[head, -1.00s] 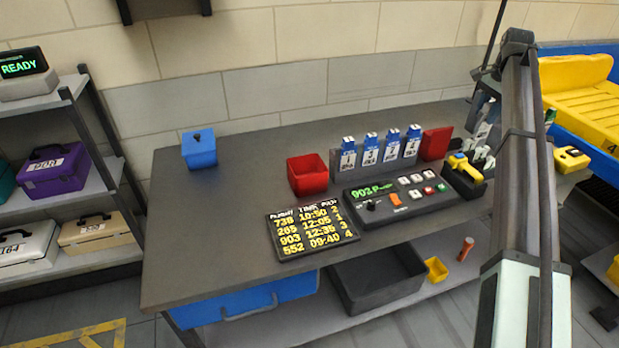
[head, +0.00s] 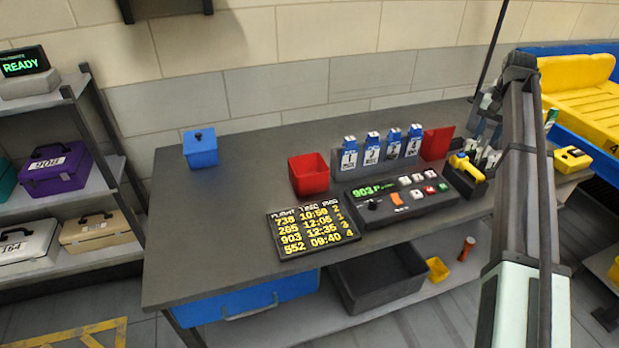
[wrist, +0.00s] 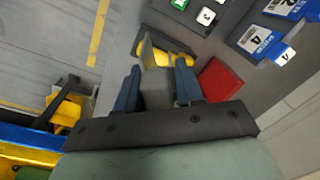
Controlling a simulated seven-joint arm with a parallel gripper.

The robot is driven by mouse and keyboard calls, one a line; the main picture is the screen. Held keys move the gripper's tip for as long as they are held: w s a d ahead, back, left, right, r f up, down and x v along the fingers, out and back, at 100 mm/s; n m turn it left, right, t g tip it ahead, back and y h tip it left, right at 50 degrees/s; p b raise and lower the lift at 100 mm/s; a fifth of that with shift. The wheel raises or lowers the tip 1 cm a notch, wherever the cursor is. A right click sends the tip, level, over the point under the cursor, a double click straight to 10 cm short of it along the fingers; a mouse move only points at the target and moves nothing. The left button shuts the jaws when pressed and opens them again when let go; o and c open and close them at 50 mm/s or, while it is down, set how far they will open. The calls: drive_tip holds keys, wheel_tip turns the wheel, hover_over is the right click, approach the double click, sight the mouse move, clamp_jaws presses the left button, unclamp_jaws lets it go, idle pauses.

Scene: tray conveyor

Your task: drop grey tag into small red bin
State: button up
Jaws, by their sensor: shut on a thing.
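The small red bin (head: 309,177) stands open on the workbench, left of the blue tags and behind the flight board. My gripper (wrist: 157,88) has blue fingers and is shut on a flat grey piece (wrist: 156,82), which looks like the grey tag. In the head view my gripper (head: 487,112) is at the right end of the bench, partly behind my arm, above the dark holder. The grey tag cannot be made out clearly there. The inside bottom of the bin is mostly hidden.
A row of blue tags (head: 372,144) and a red panel (head: 437,143) stand between my gripper and the bin. A control box (head: 402,201), a yellow-handled tool (head: 466,168) in a holder and a flight board (head: 312,230) are nearby. The left bench is clear except a blue box (head: 200,148).

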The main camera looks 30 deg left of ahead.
drive_tip(key=s+d+f+n, duration=0.1)
drive_tip(key=s+d+f, duration=0.2)
drive_tip(key=s+f, duration=0.65)
drive_tip(key=s+d+f, duration=0.4)
drive_tip(key=s+f, duration=0.3)
drive_tip(key=s, duration=0.5)
drive_tip(key=w+a+r+m, duration=0.1)
drive_tip(key=a+r+m, duration=0.3)
drive_tip(key=a, duration=1.1)
drive_tip(key=w+a+r+m, duration=0.15)
drive_tip(key=a+r, duration=0.45)
drive_tip(key=a, duration=0.9)
drive_tip(key=w+a+r+m, duration=0.2)
drive_tip(key=a+m, duration=0.1)
drive_tip(key=a, duration=2)
wheel_tip(320, 180, down, 6)
drive_tip(key=shift+w+t, duration=0.15)
drive_tip(key=shift+t, duration=0.15)
drive_tip(key=o, duration=1.1)
drive_tip(key=shift+o, duration=0.2)
